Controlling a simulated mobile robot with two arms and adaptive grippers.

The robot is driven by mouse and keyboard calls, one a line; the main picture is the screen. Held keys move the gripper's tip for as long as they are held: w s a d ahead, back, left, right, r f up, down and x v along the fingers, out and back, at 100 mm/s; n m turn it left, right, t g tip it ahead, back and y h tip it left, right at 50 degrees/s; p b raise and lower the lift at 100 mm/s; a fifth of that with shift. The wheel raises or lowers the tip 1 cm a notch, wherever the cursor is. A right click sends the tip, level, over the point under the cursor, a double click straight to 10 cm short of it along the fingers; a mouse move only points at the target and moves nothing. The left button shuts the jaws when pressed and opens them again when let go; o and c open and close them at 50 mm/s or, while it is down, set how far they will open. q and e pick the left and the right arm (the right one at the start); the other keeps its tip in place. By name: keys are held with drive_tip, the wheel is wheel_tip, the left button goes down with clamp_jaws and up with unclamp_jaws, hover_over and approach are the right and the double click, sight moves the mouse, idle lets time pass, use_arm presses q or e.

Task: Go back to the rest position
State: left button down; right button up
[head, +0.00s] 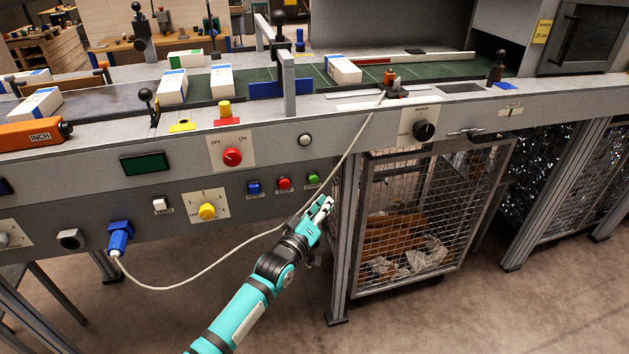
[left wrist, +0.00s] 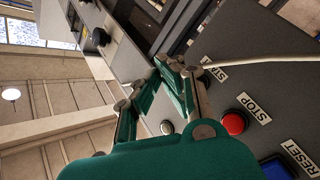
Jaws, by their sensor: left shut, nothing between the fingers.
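My left gripper (head: 322,206) is at the end of the teal arm in the head view, in front of the machine's lower panel, just below and right of the green START button (head: 313,179). It is shut and empty. In the left wrist view its teal fingers (left wrist: 165,68) show up close, near the panel. The red STOP button (left wrist: 233,122) and the blue RESET button (left wrist: 278,168) are to their right there. My right gripper is in neither view.
A white cable (head: 215,265) hangs from a blue plug (head: 119,238) and passes close to my left gripper. A wire-mesh cage (head: 460,215) stands right of it. White reams (head: 343,70) lie on the conveyor above. Bare floor (head: 440,320) lies below.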

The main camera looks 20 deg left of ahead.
use_arm(q)
drive_tip(key=s+a+f+m+g+y, duration=0.1)
drive_tip(key=s+f+g, duration=0.2)
drive_tip(key=s+f, duration=0.55)
drive_tip(key=s+a+f+m+g+y, duration=0.1)
drive_tip(key=s+f+m+g, duration=0.15)
drive_tip(key=f, duration=1.15)
drive_tip(key=s+a+f+m+g+y, duration=0.1)
drive_tip(key=s+f+g, duration=0.2)
drive_tip(key=s+f, duration=0.65)
drive_tip(key=s+f+m+g, duration=0.1)
drive_tip(key=s+f+g, duration=0.2)
drive_tip(key=s+f, duration=0.4)
drive_tip(key=s+a+f+m+g, duration=0.1)
drive_tip(key=s+f, duration=0.6)
drive_tip(key=s, duration=1.1)
drive_tip(key=s+f+m+g+y, duration=0.1)
drive_tip(key=s+f+m+g, duration=0.2)
drive_tip(key=s, duration=1)
wheel_tip(320, 180, down, 5)
drive_tip(key=shift+s+a+r+g, duration=0.2)
drive_tip(key=shift+a+g, duration=0.2)
drive_tip(key=shift+g, duration=0.55)
